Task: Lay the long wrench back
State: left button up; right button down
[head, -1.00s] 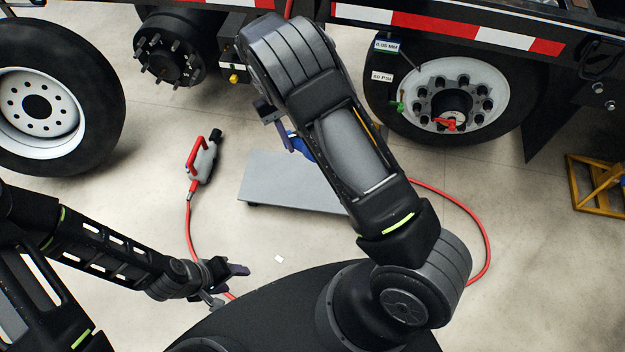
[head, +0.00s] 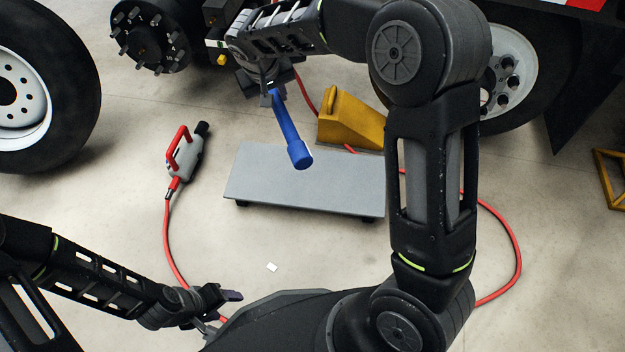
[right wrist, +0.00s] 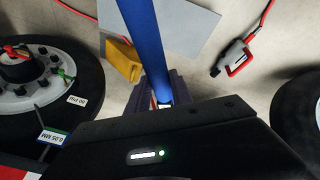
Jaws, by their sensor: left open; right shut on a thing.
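The long wrench is a blue bar with a thick round end (head: 291,132). My right gripper (head: 269,92) is shut on its upper part and holds it tilted, the thick end down over the grey low platform (head: 345,190). I cannot tell the gap between wrench and platform. In the right wrist view the blue bar (right wrist: 147,40) runs from the fingers (right wrist: 160,98) toward the grey platform (right wrist: 190,20); its far end is out of frame. My left gripper (head: 232,296) is open and empty, low at the left, away from the wrench.
A yellow wheel chock (head: 350,122) stands behind the platform. A grey and red tool (head: 186,152) with a red hose (head: 167,235) lies to its left. A loose wheel (head: 30,90), a bare hub (head: 145,37) and a mounted wheel (head: 515,70) bound the back. The platform top is otherwise bare.

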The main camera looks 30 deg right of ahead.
jog(key=shift+w+a+f+t+b, duration=0.3)
jog(key=shift+w+b, duration=0.15)
jog(key=shift+b, duration=0.15)
jog(key=shift+s+a+r+p, duration=0.1)
jog(key=shift+s+r+p, duration=0.1)
jog(key=shift+p, duration=0.3)
jog(key=shift+s+f, duration=0.1)
jog(key=shift+f, duration=0.3)
pick_arm(q)
jog(key=shift+f, duration=0.75)
